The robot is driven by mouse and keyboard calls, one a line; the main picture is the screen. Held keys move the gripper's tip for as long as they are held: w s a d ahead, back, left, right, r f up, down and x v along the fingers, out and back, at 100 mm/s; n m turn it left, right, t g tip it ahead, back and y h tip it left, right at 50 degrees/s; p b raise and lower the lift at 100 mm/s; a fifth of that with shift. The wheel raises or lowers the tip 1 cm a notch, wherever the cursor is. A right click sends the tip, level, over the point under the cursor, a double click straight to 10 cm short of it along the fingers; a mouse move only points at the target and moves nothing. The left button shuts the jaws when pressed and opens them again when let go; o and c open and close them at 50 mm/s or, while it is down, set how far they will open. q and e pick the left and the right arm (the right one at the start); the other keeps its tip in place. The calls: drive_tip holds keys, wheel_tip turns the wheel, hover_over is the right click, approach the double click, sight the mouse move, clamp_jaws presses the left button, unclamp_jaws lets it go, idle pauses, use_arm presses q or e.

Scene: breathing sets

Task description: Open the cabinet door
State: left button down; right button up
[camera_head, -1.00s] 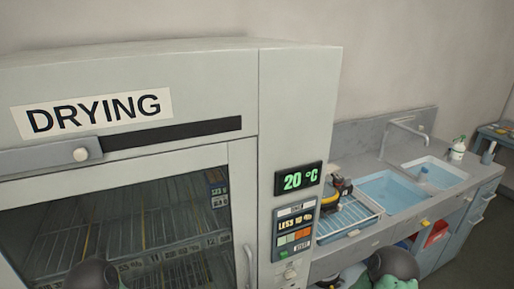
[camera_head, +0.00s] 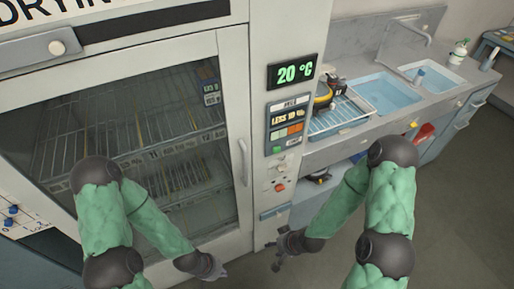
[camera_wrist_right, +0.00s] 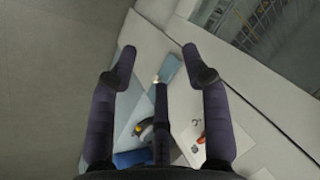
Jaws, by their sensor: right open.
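The drying cabinet (camera_head: 264,30) fills the left and middle of the head view. Its glass door (camera_head: 234,85) is shut, with wire racks visible behind the glass. The door's vertical handle (camera_head: 243,162) is on the door's right edge. My left gripper (camera_head: 218,272) is low in front of the door, left of and below the handle; its jaws are too small to read. My right gripper (camera_head: 277,256) is open and empty, below and right of the handle and apart from it. In the right wrist view, its spread fingers (camera_wrist_right: 158,56) have nothing gripped between them, and glazing shows at upper right.
A control panel (camera_head: 289,125) with a 20 °C display (camera_head: 292,72) is right of the door. A sink counter (camera_head: 440,95) with a dish rack (camera_head: 338,115) extends to the right. Open grey floor (camera_head: 455,215) lies in front of the counter.

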drive_tip(key=w+d+r+n+t, duration=0.1)
drive_tip(key=w+r+n+t, duration=0.1)
drive_tip(key=w+r+t, duration=0.35)
drive_tip(key=n+t+y, duration=0.2)
drive_tip(key=n+y, duration=0.8)
approach(246, 158)
drive_tip(key=x, duration=0.3)
drive_tip(key=f+b+x, duration=0.1)
drive_tip(key=x, duration=0.3)
drive_tip(key=b+x, duration=0.1)
drive_tip(key=x, duration=0.2)
drive_tip(key=shift+w+f, duration=0.25)
drive_tip(key=shift+w, duration=0.35)
drive_tip(key=shift+d, duration=0.1)
drive_tip(key=shift+c, duration=0.3)
clamp_jaws()
